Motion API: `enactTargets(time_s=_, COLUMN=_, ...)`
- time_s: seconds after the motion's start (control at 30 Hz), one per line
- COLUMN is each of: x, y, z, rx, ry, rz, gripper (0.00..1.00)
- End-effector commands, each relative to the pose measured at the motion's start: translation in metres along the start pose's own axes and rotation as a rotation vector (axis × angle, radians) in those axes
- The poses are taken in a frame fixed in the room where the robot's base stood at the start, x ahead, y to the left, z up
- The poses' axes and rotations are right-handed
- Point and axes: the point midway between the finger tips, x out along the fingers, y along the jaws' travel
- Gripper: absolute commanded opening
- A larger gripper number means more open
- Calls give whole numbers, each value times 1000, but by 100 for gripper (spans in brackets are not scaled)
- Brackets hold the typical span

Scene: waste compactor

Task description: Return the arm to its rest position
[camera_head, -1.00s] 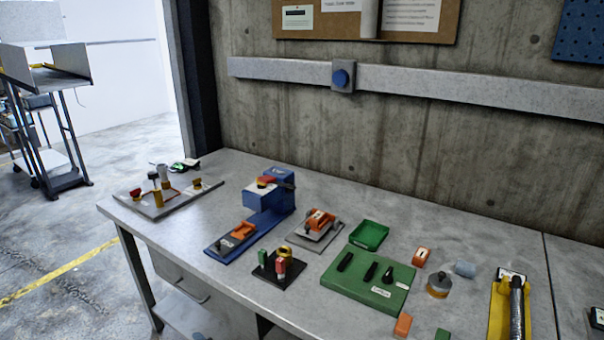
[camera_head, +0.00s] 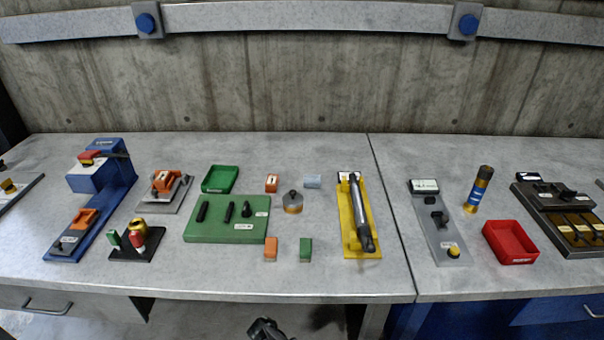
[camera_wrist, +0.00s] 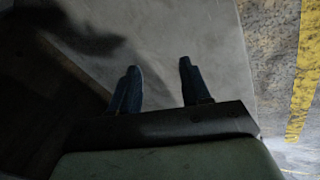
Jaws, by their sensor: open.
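My gripper (camera_wrist: 159,74) shows in the wrist view with its two dark fingers apart and nothing between them. Behind the fingers is a plain grey surface, with dark shadow at the left. In the head view a small dark part of my arm (camera_head: 266,329) shows at the bottom edge, below the front edge of the workbench (camera_head: 330,283). It is apart from the objects on the bench. The rest of the arm is out of that view.
A blue press-like machine (camera_head: 101,179) stands at the left. A green board (camera_head: 225,232), a green tray (camera_head: 220,179), a yellow fixture (camera_head: 348,220) and a red tray (camera_head: 510,243) are on the bench. The wrist view shows a yellow floor line (camera_wrist: 305,75).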

Motion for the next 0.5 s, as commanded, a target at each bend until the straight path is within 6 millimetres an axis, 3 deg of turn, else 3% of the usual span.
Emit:
enactTargets(time_s=0.03, x=-1, y=4, z=32, rx=56, ry=-52, rz=-19, gripper=47)
enactTargets(time_s=0.2, x=-5, y=3, z=118, rx=237, ry=-216, rz=-88, gripper=47)
enactTargets(time_s=0.5, x=-37, y=-25, z=249, rx=555, ry=-489, rz=-230, gripper=47)
